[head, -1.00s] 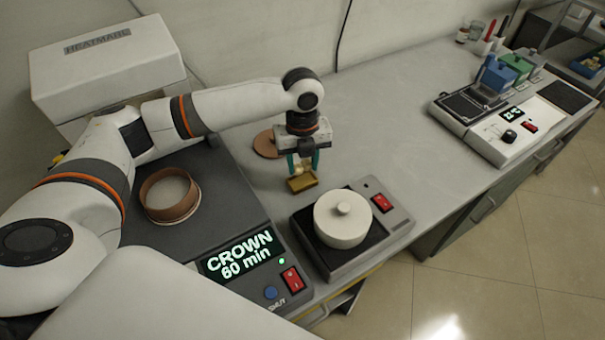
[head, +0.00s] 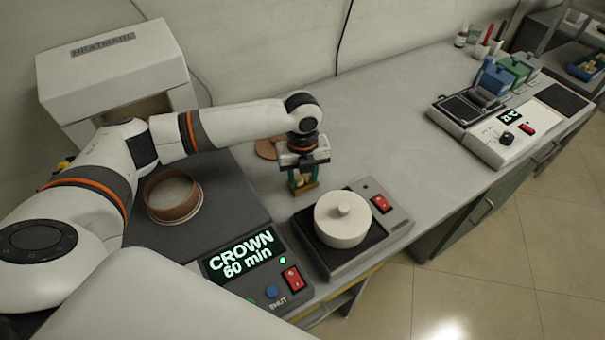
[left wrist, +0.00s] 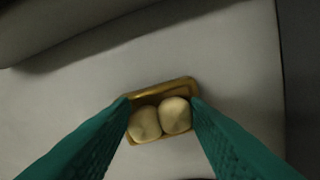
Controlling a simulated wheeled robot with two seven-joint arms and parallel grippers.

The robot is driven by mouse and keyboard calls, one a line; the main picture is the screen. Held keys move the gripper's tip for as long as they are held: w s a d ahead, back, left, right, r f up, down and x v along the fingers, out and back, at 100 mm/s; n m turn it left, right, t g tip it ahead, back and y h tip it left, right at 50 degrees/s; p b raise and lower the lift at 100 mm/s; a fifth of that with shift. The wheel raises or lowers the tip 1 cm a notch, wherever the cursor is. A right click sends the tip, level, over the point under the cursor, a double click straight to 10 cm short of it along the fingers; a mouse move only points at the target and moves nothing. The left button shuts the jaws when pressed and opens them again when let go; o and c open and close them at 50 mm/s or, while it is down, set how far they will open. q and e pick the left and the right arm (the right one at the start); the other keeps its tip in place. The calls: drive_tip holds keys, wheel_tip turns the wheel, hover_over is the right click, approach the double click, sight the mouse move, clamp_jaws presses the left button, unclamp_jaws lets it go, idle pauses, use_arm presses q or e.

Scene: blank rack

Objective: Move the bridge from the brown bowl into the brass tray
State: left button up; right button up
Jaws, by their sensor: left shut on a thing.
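The brass tray (head: 307,191) stands on the grey bench, left of the white lidded jar. My left gripper (head: 304,182) points down at it, with teal fingers. The bridge (left wrist: 160,118) shows in the left wrist view as two cream, rounded, tooth-like lumps. It is between the fingertips and over or inside the tray (left wrist: 150,94); its contact with the tray floor cannot be told. The fingers are shut on the bridge. The brown bowl (head: 172,212) sits on the dark furnace base at the left, with a pale inside. My right gripper is out of view.
A white lidded jar (head: 342,220) stands on a small device close right of the tray. A brown disc (head: 267,148) lies behind the gripper. The HEATMARK housing (head: 115,70) rises at the back left. The bench between the jar and the right-hand instrument (head: 510,130) is clear.

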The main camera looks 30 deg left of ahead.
sight(303, 178)
use_arm(q)
drive_tip(key=shift+s+d+f, duration=0.15)
drive_tip(key=shift+s+f, duration=0.3)
drive_tip(key=shift+f, duration=0.35)
drive_tip(key=o, duration=0.8)
drive_tip(key=shift+c, duration=0.2)
drive_tip(key=shift+o, duration=0.9)
drive_tip(key=shift+w+d+f, duration=0.1)
drive_tip(key=shift+w, duration=0.1)
wheel_tip(303, 178, up, 14)
drive_tip(key=shift+w+a+f, duration=0.25)
drive_tip(key=shift+w+a, duration=0.1)
